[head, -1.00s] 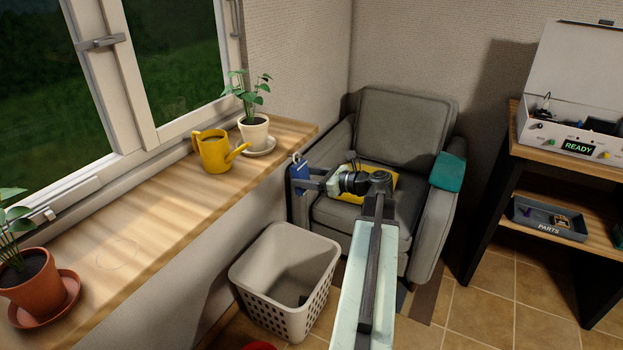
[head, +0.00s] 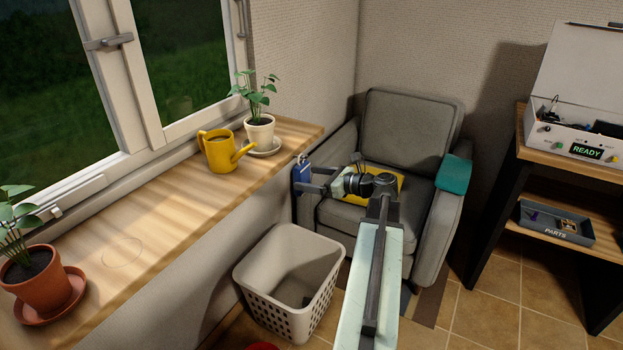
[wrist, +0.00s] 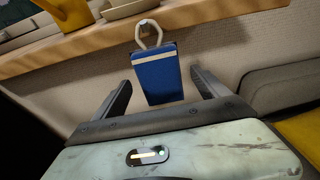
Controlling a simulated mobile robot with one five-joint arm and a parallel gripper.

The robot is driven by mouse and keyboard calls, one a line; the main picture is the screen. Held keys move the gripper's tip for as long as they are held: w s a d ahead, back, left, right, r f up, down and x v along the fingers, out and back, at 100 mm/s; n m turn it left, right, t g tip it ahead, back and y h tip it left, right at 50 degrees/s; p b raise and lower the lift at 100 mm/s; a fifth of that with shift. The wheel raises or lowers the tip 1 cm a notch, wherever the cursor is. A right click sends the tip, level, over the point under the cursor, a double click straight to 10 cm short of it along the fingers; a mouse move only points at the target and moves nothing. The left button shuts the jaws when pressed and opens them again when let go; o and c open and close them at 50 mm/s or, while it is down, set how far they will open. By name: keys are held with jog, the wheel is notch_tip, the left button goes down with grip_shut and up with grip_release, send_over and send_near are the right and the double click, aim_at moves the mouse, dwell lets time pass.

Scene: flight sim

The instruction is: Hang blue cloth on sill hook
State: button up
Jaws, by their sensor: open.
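The blue cloth (wrist: 158,78) hangs by a pale loop (wrist: 148,36) below the front edge of the wooden sill (wrist: 100,46). The loop's top meets a small light hook (wrist: 147,23) at the sill edge. In the head view the blue cloth (head: 302,178) is small at the sill's far end. My gripper (wrist: 162,84) is open, with one finger on each side of the cloth and visible gaps between. In the head view my gripper (head: 312,180) reaches left toward the cloth. Whether the loop is fully over the hook is hard to tell.
A yellow watering can (head: 219,150) and a potted plant (head: 259,132) stand on the sill near the cloth. A white basket (head: 285,290) is on the floor below. A grey armchair (head: 385,235) with a yellow cushion and a teal cloth (head: 453,175) stands behind my arm.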

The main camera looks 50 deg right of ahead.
jog(key=p+v, duration=0.1)
jog(key=v, duration=0.6)
jog(key=shift+s+p, duration=0.3)
jog(key=shift+s, duration=0.05)
